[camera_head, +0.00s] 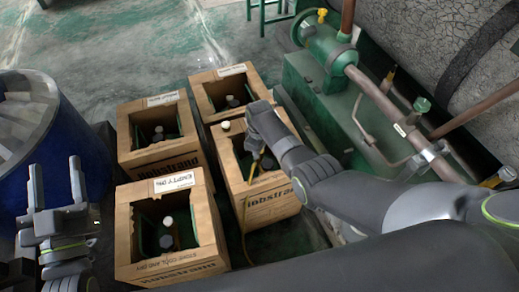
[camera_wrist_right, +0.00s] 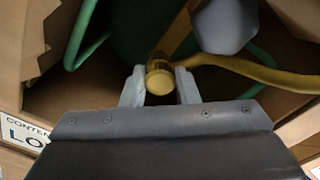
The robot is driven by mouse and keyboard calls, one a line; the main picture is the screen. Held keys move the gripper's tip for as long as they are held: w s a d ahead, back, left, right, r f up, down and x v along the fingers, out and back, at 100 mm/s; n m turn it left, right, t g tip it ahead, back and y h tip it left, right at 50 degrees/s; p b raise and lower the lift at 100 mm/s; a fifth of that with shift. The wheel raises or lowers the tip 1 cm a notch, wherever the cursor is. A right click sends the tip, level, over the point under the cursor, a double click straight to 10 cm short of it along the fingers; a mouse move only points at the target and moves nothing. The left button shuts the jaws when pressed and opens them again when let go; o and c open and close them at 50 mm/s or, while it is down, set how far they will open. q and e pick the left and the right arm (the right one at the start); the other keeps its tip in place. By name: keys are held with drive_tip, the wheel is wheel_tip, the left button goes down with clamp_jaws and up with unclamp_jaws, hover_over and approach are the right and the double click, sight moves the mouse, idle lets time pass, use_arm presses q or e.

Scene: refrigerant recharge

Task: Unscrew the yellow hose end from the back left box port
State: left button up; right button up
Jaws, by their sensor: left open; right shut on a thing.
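The yellow hose end (camera_wrist_right: 158,80) sits between the fingers of my right gripper (camera_wrist_right: 160,88) in the right wrist view. In the head view this gripper (camera_head: 258,150) reaches into the open top of the near right cardboard box (camera_head: 274,197), not a left one. The yellow hose (camera_head: 244,215) hangs over that box's front edge and down to the floor. Whether the hose end is joined to a port cannot be told. The back left box (camera_head: 158,164) stands clear of both grippers. My left gripper (camera_head: 57,186) is open and empty at the far left.
The back right box (camera_head: 207,108) and the front left box (camera_head: 188,272) stand close by. A blue drum (camera_head: 75,135) is at the left. Green machinery with pipes (camera_head: 320,85) stands at the right. Green bars (camera_wrist_right: 88,45) show inside the box in the right wrist view.

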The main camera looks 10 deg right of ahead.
drive_tip(key=shift+r+n+p, duration=0.15)
drive_tip(key=shift+n+p, duration=0.2)
drive_tip(key=shift+n, duration=1.35)
drive_tip(key=shift+n+p, duration=0.4)
drive_tip(key=shift+n, duration=0.4)
drive_tip(key=shift+r+p, duration=2.4)
drive_tip(key=shift+p, duration=0.2)
